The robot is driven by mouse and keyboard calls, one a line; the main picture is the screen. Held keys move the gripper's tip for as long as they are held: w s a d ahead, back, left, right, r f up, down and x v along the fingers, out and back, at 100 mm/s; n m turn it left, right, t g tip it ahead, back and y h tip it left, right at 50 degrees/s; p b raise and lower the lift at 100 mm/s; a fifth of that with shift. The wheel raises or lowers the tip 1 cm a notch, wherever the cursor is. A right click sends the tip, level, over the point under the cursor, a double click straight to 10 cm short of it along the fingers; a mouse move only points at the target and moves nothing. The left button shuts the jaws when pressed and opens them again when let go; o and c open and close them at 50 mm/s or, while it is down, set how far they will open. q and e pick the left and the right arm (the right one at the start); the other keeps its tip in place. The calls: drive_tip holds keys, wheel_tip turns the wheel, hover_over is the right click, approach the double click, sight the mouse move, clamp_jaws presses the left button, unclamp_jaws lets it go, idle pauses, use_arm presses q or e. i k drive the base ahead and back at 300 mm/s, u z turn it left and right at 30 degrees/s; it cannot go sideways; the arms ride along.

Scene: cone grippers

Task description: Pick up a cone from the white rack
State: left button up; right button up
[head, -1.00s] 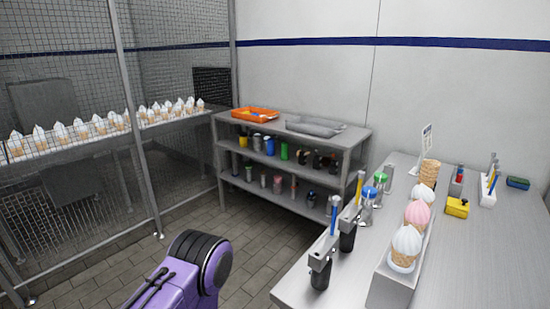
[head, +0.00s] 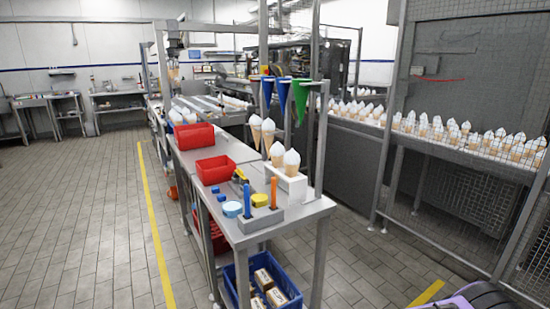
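A white rack (head: 287,188) stands at the near right end of a metal table. Two wrapped cones with white tops stand upright in it, a front cone (head: 291,163) and one just behind it (head: 277,154). Two more similar cones, one at the left (head: 255,130) and one at the right (head: 268,136), show higher up behind them; what holds these I cannot tell. Neither of my grippers is in view. Only a purple and black part of my own body shows at the bottom right corner.
The metal table (head: 243,222) also carries red bins (head: 215,169), a light blue round tub (head: 232,209) and a tool holder (head: 262,218). Blue and green funnels (head: 302,99) hang above. A blue crate (head: 262,285) sits below. Mesh fencing stands right; the left floor is open.

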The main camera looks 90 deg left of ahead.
sight(277, 151)
drive_tip(key=u, duration=2.2)
